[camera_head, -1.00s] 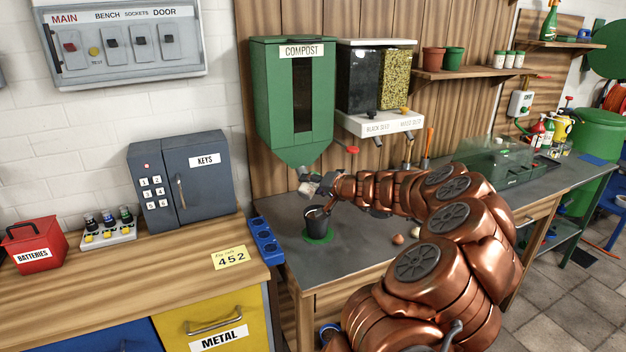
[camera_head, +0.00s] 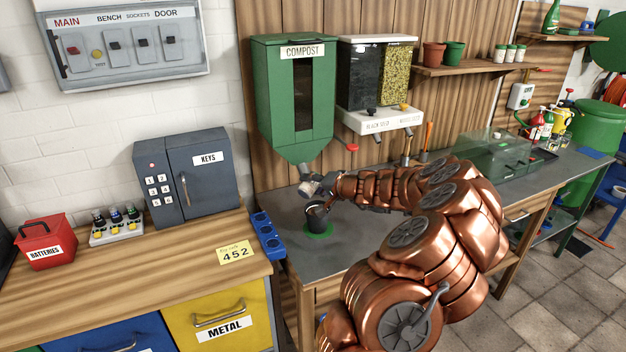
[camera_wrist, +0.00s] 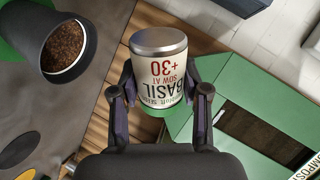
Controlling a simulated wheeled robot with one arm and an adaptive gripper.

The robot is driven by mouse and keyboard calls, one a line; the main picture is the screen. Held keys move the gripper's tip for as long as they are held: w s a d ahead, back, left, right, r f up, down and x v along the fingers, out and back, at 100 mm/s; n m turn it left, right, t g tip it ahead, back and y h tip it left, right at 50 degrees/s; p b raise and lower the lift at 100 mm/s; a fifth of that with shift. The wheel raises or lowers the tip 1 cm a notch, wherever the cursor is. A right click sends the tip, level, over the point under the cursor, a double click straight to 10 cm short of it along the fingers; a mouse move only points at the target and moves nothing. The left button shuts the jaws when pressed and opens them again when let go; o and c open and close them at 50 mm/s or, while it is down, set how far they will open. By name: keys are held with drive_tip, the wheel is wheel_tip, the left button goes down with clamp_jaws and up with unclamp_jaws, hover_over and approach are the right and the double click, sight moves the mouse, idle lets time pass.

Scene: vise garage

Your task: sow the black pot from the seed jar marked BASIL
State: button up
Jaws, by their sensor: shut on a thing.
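The black pot (camera_head: 317,221) stands on a green disc (camera_head: 319,235) on the grey bench, just below my gripper. In the wrist view the pot (camera_wrist: 88,65) is full of brown soil, apart from the jar.
The green compost hopper (camera_head: 293,100) hangs close behind and above my gripper. Seed dispensers (camera_head: 380,122) are on the wall right of it. My arm covers the bench to the right.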

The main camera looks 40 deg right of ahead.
drive_tip(key=shift+a+f+m+y+p, duration=0.15)
drive_tip(key=shift+m+y+p, duration=0.6)
drive_tip(key=shift+p, duration=1.8)
drive_tip(key=shift+m+g, duration=0.25)
drive_tip(key=shift+g, duration=0.05)
drive_tip(key=shift+f+m+y+p, duration=0.25)
drive_tip(key=shift+m+p, duration=0.25)
drive_tip(key=shift+p, duration=0.45)
drive_tip(key=shift+f, duration=0.15)
drive_tip(key=shift+f+m+y, duration=0.15)
drive_tip(key=shift+m+y, duration=0.65)
drive_tip(key=shift+m, duration=0.2)
drive_tip(key=shift+n+b, duration=0.3)
drive_tip(key=shift+b, duration=1.55)
drive_tip(key=shift+r+n+h+b, duration=0.2)
drive_tip(key=shift+n+h+b, duration=0.5)
drive_tip(key=shift+b, duration=2)
drive_tip(key=shift+r+n+h+b, duration=0.15)
drive_tip(key=shift+n+h+b, duration=0.55)
drive_tip(key=shift+b, duration=2)
drive_tip(key=shift+d+r+n+t+h+b, duration=0.2)
drive_tip(key=shift+n+h+b, duration=0.25)
drive_tip(key=shift+b, duration=1.55)
drive_tip(key=shift+d+r+n+t+h+b, duration=0.2)
drive_tip(key=shift+n+b, duration=0.5)
drive_tip(key=shift+b, duration=1.35)
drive_tip(key=shift+r+n+t+h+b, duration=0.3)
drive_tip(key=shift+n+b, duration=0.25)
drive_tip(key=shift+b, duration=1.45)
